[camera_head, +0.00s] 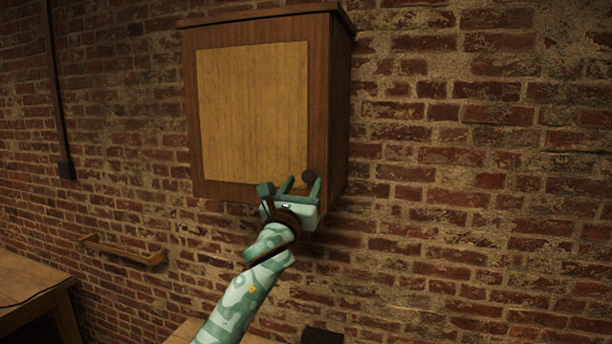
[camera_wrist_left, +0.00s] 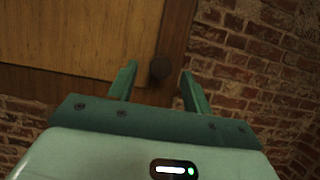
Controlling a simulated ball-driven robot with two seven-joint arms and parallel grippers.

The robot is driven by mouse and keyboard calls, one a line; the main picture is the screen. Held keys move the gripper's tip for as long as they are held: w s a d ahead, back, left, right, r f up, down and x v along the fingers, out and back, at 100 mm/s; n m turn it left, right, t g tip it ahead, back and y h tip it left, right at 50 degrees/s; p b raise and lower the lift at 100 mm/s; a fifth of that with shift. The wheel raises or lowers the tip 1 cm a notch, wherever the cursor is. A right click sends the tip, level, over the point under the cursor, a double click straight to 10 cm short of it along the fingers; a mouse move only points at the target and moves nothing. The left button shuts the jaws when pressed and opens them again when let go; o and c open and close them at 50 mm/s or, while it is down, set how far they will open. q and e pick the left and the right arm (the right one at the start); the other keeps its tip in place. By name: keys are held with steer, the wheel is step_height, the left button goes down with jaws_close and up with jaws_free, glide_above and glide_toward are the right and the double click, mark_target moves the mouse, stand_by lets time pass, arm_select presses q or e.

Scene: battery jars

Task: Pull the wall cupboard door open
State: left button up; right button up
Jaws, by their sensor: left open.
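The wooden wall cupboard (camera_head: 340,110) hangs on the brick wall. Its door (camera_head: 252,110) has a pale panel in a darker frame and looks shut. A dark round knob (camera_head: 308,176) sits at the door's lower right corner; it also shows in the left wrist view (camera_wrist_left: 160,68). My left gripper (camera_head: 300,184) is open and empty in front of the door's lower right corner. In the left wrist view its fingers (camera_wrist_left: 157,72) stand on either side of the knob, apart from it. Whether the knob is at fingertip depth is hard to tell. My right gripper is out of view.
A wooden table (camera_head: 30,298) stands at the lower left. A small wooden wall rail (camera_head: 122,252) and a dark vertical pipe (camera_head: 55,90) are on the wall to the left. The brick wall right of the cupboard is clear.

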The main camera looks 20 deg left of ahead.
arm_select(q)
steer(key=shift+x, duration=1.5)
steer(key=shift+f, duration=0.1)
jaws_close()
